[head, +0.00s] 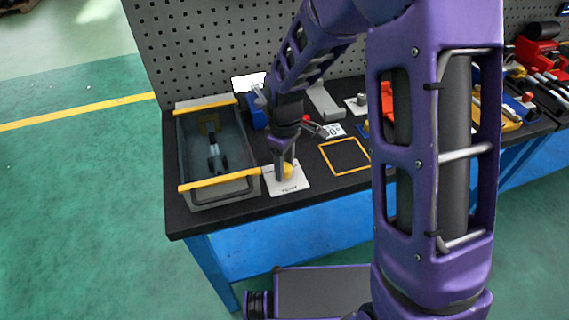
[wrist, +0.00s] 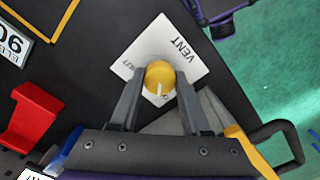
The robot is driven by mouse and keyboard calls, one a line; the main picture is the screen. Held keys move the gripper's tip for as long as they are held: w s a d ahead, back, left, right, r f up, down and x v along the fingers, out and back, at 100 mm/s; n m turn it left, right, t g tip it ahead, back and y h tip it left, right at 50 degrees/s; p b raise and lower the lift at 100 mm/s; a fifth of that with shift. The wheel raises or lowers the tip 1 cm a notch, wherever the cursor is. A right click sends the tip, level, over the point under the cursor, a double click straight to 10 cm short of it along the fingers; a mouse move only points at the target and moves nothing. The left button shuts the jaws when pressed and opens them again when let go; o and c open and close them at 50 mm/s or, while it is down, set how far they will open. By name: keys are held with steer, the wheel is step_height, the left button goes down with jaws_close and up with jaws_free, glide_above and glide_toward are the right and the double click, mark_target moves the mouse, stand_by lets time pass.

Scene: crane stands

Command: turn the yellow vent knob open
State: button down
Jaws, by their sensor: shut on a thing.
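The yellow vent knob (wrist: 160,75) sits on a white plate marked VENT (wrist: 190,50). A white pointer line shows on the knob's face in the wrist view. My gripper (wrist: 159,82) is shut on the knob, with a dark finger on each side of it. In the head view the knob (head: 286,170) is partly hidden by my gripper (head: 283,165), and the white plate (head: 292,187) lies flat near the bench's front edge. Some lettering at the plate's left is partly hidden by a finger.
A grey drawer-like box with yellow edges (head: 220,188) stands just left of the plate. A yellow square outline (head: 345,142) lies on the bench to the right, with a red-handled part (head: 307,121) behind. A pegboard (head: 200,50) rises at the back.

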mark_target(285, 167)
steer(key=shift+n, duration=0.4)
steer(key=shift+c, duration=1.8)
jaws_free()
step_height(285, 167, up, 18)
steer(key=p, duration=0.2)
steer(key=shift+f, duration=0.25)
